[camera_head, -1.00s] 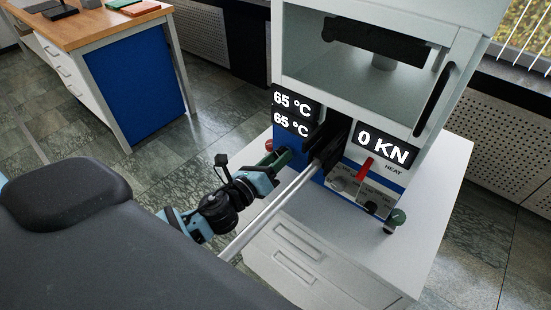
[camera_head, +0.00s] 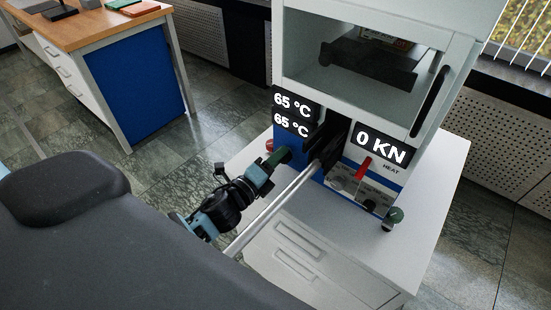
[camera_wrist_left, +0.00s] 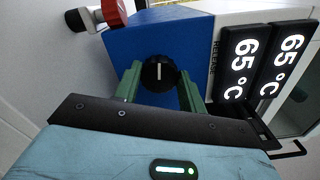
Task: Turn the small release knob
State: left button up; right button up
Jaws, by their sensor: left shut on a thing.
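The small release knob (camera_wrist_left: 159,72) is black with a white line, on the blue side of the press, beside the word RELEASE in the left wrist view. My left gripper (camera_head: 282,157) is at the press's lower left side in the head view. In the left wrist view its green fingers (camera_wrist_left: 160,88) are shut on the knob, one on each side. The white line lies roughly along the fingers. In the head view the knob is hidden by the gripper. My right gripper is not in view.
A long silver lever (camera_head: 275,208) runs close beside my left arm. A red part (camera_wrist_left: 114,12) sits near the knob. The press displays (camera_head: 382,150) read 0 KN and 65 °C twice. A white cabinet (camera_head: 425,225) carries the press. A wooden desk (camera_head: 95,30) stands back left.

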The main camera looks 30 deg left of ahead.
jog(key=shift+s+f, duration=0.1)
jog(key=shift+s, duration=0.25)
pick_arm(q)
jog(key=o, duration=1)
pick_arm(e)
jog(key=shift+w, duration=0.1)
pick_arm(q)
jog(key=shift+s+a+b, duration=0.2)
jog(key=shift+s, duration=1.1)
jog(key=shift+s+a+b, duration=0.15)
jog(key=shift+s, duration=1.1)
jog(key=shift+s+a+b, duration=0.2)
jog(key=shift+s, duration=1.1)
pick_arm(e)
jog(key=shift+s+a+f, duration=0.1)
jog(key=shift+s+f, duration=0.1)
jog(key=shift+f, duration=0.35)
